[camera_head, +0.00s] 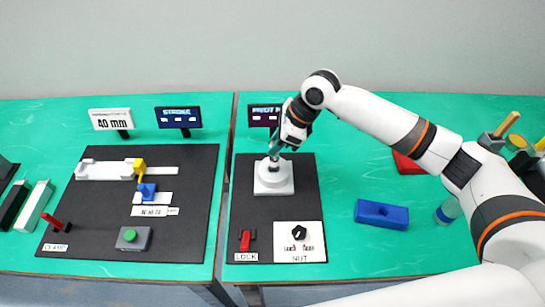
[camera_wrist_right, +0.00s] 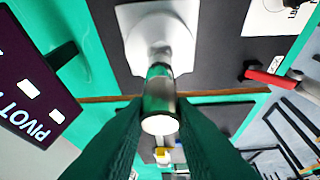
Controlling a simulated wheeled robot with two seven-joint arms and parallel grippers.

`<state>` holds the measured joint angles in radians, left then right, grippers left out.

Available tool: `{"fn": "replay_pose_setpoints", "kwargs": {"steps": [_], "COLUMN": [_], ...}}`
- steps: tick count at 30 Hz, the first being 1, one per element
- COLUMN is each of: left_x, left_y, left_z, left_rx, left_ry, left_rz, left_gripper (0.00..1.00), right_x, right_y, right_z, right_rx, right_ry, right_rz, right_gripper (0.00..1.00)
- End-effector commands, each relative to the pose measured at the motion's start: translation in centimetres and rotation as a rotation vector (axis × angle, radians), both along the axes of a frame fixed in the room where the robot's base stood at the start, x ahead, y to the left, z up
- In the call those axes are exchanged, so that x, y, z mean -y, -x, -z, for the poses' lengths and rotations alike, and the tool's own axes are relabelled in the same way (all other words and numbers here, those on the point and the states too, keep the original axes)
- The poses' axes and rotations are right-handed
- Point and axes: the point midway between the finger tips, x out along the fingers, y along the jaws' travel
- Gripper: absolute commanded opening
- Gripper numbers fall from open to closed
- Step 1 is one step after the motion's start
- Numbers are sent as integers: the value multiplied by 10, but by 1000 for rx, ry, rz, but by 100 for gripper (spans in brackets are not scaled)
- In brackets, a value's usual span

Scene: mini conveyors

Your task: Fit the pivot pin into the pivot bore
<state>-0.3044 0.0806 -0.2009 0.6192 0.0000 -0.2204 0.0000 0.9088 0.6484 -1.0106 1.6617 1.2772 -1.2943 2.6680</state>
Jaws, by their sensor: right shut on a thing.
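The white pivot block (camera_head: 273,182), a square base with a round raised boss, stands on the black board right of the table seam. In the right wrist view its white base (camera_wrist_right: 128,22) shows beyond the fingers. My right gripper (camera_head: 276,149) is directly above the boss, its green fingers shut on the pivot pin (camera_wrist_right: 160,98), a shiny metallic cylinder with a pale round end facing the wrist camera. The pin's far end reaches toward the boss. Whether it is inside the bore or just above it I cannot tell. My left gripper is not in view.
A dark "PIVOT" sign (camera_head: 263,115) stands behind the block, close to my right gripper. A red lock lever (camera_head: 245,240) and a white NUT plate (camera_head: 299,242) lie in front. A blue block (camera_head: 381,213) rests to the right, with free green table around it.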

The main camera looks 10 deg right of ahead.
Motion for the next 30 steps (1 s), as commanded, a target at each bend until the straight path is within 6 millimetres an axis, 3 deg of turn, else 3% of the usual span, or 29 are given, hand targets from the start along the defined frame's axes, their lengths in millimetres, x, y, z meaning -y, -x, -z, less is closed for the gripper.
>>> {"fn": "replay_pose_setpoints", "kwargs": {"steps": [13, 24, 25, 28, 30], "left_x": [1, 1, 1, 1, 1], "left_y": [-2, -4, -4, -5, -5], "left_z": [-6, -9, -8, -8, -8], "left_rx": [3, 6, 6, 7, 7], "left_ry": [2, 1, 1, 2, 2], "left_rz": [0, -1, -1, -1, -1], "left_gripper": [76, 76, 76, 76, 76], "right_x": [0, 0, 0, 0, 0], "right_y": [1, 0, 0, 0, 0], "right_z": [49, 54, 55, 55, 55], "right_rx": [-2, 1, 2, 1, 1], "right_ry": [1, -1, -1, 0, 0], "right_rz": [-2, -3, -3, -3, -3], "right_gripper": [0, 0, 25, 42, 44]}}
